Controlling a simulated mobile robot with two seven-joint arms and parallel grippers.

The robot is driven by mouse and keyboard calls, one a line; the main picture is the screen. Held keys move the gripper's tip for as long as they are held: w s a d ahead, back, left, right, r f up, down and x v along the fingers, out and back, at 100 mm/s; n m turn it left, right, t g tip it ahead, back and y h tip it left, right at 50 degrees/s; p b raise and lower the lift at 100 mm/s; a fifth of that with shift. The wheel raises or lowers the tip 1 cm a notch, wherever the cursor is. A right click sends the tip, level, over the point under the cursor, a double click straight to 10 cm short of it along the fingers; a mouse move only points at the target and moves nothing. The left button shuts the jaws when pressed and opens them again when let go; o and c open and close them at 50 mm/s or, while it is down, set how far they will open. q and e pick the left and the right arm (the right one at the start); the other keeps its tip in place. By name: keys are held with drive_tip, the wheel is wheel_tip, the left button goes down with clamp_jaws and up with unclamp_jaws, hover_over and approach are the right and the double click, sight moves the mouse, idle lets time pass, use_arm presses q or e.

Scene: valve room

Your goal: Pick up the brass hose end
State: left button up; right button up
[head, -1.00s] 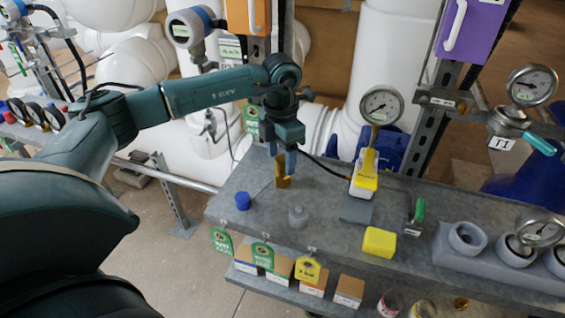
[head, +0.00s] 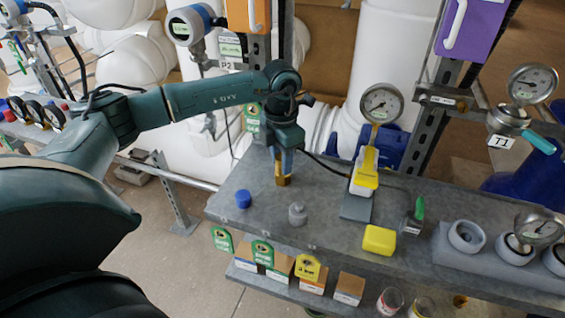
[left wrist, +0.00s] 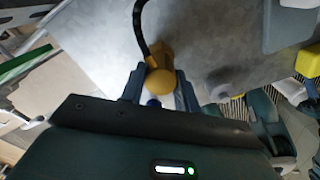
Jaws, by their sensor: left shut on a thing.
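The brass hose end (head: 284,180) is a small brass fitting near the back edge of the grey bench. My left gripper (head: 284,160) points down over it and is shut on it. In the left wrist view the brass hose end (left wrist: 160,80) sits between the two fingers of my left gripper (left wrist: 160,98), with a black hose running from it. In the head view I cannot tell whether its lower end touches the bench top. My right gripper is not in view.
On the bench (head: 330,222) stand a blue cap (head: 243,199), a grey fitting (head: 298,214), a yellow block (head: 379,240) and a yellow-and-white device (head: 364,172). Grey round holders (head: 467,237) are at the right. A gauge (head: 382,104) stands behind.

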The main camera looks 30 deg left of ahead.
use_arm(q)
drive_tip(key=shift+r, duration=0.15)
wheel_tip(320, 180, up, 10)
drive_tip(key=shift+f+b, duration=0.1)
drive_tip(key=shift+b, duration=0.35)
drive_tip(key=o, duration=0.3)
drive_tip(key=shift+c, duration=1.3)
drive_tip(key=shift+d, duration=0.1)
